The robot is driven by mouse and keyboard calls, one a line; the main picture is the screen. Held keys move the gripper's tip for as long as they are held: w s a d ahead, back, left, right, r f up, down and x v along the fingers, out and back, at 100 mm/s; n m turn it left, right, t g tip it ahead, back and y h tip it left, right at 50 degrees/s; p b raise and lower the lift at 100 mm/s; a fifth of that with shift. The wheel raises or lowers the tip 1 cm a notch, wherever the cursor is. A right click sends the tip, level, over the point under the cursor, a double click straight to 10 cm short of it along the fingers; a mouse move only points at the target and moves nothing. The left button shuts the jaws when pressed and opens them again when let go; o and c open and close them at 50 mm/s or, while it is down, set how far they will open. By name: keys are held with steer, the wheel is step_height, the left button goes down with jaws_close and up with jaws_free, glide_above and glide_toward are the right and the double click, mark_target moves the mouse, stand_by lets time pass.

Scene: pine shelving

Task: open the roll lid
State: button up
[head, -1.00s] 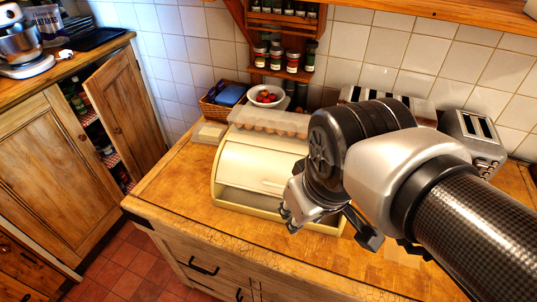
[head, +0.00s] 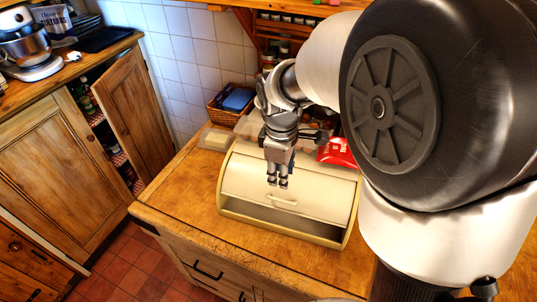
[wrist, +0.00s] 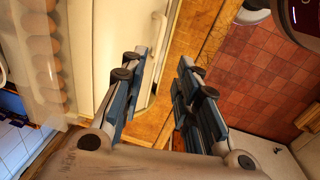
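The cream bread box (head: 226,207) stands on the wooden counter, and its curved roll lid (head: 245,178) is mostly down. A dark gap shows under the lid's lower edge. The pale lid handle (head: 282,201) is near that edge. My gripper (head: 277,184) points down in front of the lid, with its fingertips just above the handle in the picture; I cannot tell whether they touch the lid. In the wrist view, the two fingers (wrist: 160,66) are apart with nothing between them, and the cream lid (wrist: 108,28) lies to their left.
A red packet (head: 338,152) shows behind the box. Egg cartons (wrist: 42,55) show at left in the wrist view. The counter's front left (head: 178,192) is clear.

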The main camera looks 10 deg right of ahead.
mark_target(281, 200)
steer(key=f, duration=0.4)
steer(key=f+b, duration=0.1)
steer(key=f, duration=0.3)
steer(key=w+f+b, duration=0.1)
steer(key=f, duration=0.3)
steer(key=shift+w+d+f, duration=0.1)
steer(key=shift+d, duration=0.3)
steer(key=shift+c, duration=0.6)
jaws_close()
